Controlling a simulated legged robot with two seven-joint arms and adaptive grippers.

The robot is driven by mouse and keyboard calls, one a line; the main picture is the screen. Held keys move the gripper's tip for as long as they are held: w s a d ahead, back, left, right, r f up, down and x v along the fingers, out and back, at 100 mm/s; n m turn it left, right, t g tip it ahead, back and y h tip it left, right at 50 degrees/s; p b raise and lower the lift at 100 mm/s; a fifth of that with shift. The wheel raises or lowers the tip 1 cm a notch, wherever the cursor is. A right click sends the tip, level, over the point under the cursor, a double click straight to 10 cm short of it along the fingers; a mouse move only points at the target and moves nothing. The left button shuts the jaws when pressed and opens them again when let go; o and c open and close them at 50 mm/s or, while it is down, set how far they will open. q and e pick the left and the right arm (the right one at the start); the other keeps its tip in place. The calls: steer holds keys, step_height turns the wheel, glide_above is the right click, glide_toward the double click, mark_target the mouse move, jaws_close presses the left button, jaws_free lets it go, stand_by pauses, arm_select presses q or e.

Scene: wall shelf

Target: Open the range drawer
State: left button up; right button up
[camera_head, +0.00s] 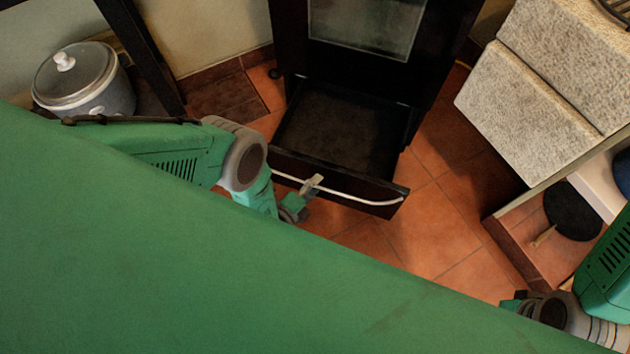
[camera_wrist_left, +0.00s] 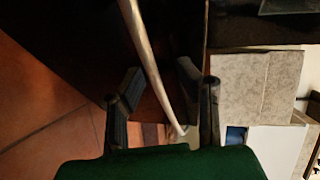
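The range drawer (camera_head: 345,130) is pulled out low on the black range (camera_head: 440,60), and its empty dark inside shows. A pale curved bar handle (camera_head: 360,199) runs along its front. My left gripper (camera_head: 312,184) is at the left half of this handle. In the left wrist view, its two dark fingers (camera_wrist_left: 158,88) stand apart, with the handle (camera_wrist_left: 150,65) passing between them. They do not look closed on the bar. My right gripper (camera_head: 516,300) is at the lower right, away from the drawer; its fingers are too small and partly hidden to judge.
A grey pot (camera_head: 85,80) with a lid stands at the upper left. Pale stone-topped counters (camera_head: 530,110) are at the right, with a black pan (camera_head: 573,210) below them. Tiled floor (camera_head: 440,230) is clear right of the drawer. My green body covers the lower left.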

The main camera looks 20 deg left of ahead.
arm_select(q)
steer(key=shift+r, duration=0.65)
steer(key=o, duration=1.1)
steer(key=r, duration=0.6)
steer(key=shift+w+r, duration=0.2)
steer(key=shift+r, duration=0.65)
steer(key=c, duration=0.5)
steer(key=shift+s+r, duration=0.1)
steer(key=shift+r, duration=0.25)
steer(key=c, duration=0.6)
steer(key=shift+r, duration=0.1)
steer(key=shift+s, duration=0.1)
